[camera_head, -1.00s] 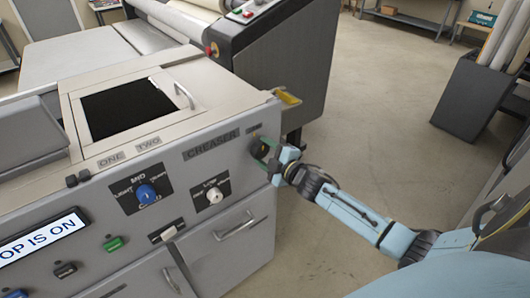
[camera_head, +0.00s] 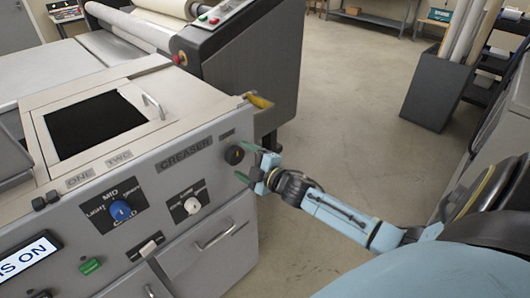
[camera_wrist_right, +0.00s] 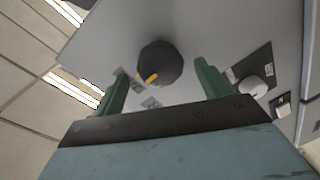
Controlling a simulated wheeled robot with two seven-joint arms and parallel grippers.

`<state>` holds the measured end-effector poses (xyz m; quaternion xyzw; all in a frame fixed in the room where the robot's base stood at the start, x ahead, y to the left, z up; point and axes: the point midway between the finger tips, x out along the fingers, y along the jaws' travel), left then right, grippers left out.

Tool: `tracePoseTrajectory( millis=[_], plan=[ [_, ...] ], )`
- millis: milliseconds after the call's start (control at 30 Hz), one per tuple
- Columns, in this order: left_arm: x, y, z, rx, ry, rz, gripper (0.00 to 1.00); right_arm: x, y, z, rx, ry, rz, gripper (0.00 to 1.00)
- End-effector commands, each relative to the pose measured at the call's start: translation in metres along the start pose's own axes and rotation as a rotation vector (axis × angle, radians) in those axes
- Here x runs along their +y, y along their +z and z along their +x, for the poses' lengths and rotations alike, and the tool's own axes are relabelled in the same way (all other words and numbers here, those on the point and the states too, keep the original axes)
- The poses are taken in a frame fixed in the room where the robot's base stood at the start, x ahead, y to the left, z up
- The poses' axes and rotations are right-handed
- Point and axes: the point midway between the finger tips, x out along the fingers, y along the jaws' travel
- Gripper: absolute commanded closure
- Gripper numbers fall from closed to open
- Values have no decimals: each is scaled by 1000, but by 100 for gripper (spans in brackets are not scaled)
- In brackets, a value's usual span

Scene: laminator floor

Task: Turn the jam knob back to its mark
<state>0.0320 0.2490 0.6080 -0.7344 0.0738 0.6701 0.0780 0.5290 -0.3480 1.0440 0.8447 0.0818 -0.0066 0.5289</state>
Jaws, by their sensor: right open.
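The jam knob looks to be the round black knob (camera_head: 234,155) near the right end of the creaser's front panel. In the right wrist view the black knob (camera_wrist_right: 160,63) has a yellow pointer mark at its lower left. My right gripper (camera_head: 245,165) is open just in front of it, with green fingers. In the right wrist view the fingers of my right gripper (camera_wrist_right: 157,85) stand to either side below the knob, apart from it. The small label above the knob is too small to read. My left gripper is not in view.
The panel also has a blue knob (camera_head: 120,210), a white knob (camera_head: 192,205), a green button (camera_head: 90,266) and a drawer handle (camera_head: 215,236). A yellow piece (camera_head: 259,101) juts from the creaser's top right corner. A dark bin of rolls (camera_head: 437,90) stands at the right. The floor (camera_head: 345,110) between is clear.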

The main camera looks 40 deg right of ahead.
Motion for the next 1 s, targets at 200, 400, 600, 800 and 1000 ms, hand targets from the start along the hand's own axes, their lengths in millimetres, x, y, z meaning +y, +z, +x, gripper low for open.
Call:
tracePoseTrajectory(
  millis=[200,400,600,800,1000],
  plan=[
    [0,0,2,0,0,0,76,-2,1,-43,0,-4,0,23],
    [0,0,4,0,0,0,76,-2,0,-78,-1,-4,0,23],
    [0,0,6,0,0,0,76,-1,0,-102,-1,-2,0,23],
    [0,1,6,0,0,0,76,0,0,-110,0,-1,-1,23],
    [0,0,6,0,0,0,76,0,0,-111,0,0,-1,23]
  ],
)
